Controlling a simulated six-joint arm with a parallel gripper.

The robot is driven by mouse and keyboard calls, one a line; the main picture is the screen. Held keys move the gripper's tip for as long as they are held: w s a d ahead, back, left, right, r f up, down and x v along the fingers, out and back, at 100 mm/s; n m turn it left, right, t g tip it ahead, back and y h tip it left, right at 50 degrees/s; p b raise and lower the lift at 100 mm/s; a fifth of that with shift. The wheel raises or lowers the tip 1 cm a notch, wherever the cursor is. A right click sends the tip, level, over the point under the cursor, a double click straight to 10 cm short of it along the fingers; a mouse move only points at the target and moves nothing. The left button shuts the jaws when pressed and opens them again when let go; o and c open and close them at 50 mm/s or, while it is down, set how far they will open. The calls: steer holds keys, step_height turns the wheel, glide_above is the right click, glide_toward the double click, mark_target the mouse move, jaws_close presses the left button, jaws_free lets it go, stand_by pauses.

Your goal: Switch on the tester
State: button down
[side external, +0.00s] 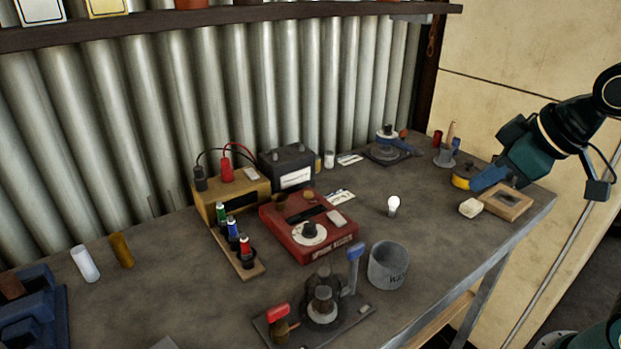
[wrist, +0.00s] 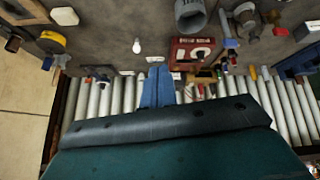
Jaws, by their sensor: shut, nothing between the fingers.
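The tester appears to be the red box (side external: 287,239) with a dark knob on a white dial (side external: 309,232), dark slots and a small pale plate on top. Its front label is too small to read surely. It stands mid-table in the side view, and the red box also shows in the wrist view (wrist: 180,44). I cannot tell which control is its switch or how it is set. My gripper (side external: 476,188) is at the right end of the table in the side view, far from the red box. In the wrist view its blue fingers (wrist: 158,72) are together and empty.
A white bulb (side external: 393,206) and a grey bucket (side external: 387,268) stand right of the red box. A wooden rack (side external: 250,269) of coloured cylinders is on its left. A yellow roll (side external: 461,182) and wooden tray (side external: 520,207) lie near my gripper. A shelf (side external: 230,14) runs above.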

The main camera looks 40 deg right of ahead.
steer(key=w+a+f+n+t, duration=0.2)
steer(key=w+a+n, duration=0.15)
steer(key=w, duration=0.75)
steer(key=n+t+y, duration=0.2)
steer(key=n, duration=0.3)
glide_above(343, 220)
steer(key=s, duration=0.1)
steer(key=shift+a+f, duration=0.1)
steer(key=shift+f, duration=2.5)
steer(key=shift+f, duration=0.1)
steer(key=shift+w+f, duration=0.2)
steer(key=shift+f, duration=1.25)
steer(key=shift+w+f, duration=0.15)
steer(key=shift+f, duration=1.25)
steer(key=shift+w+f, duration=0.2)
steer(key=shift+f, duration=1.25)
steer(key=shift+f, duration=0.6)
steer(key=shift+r, duration=0.6)
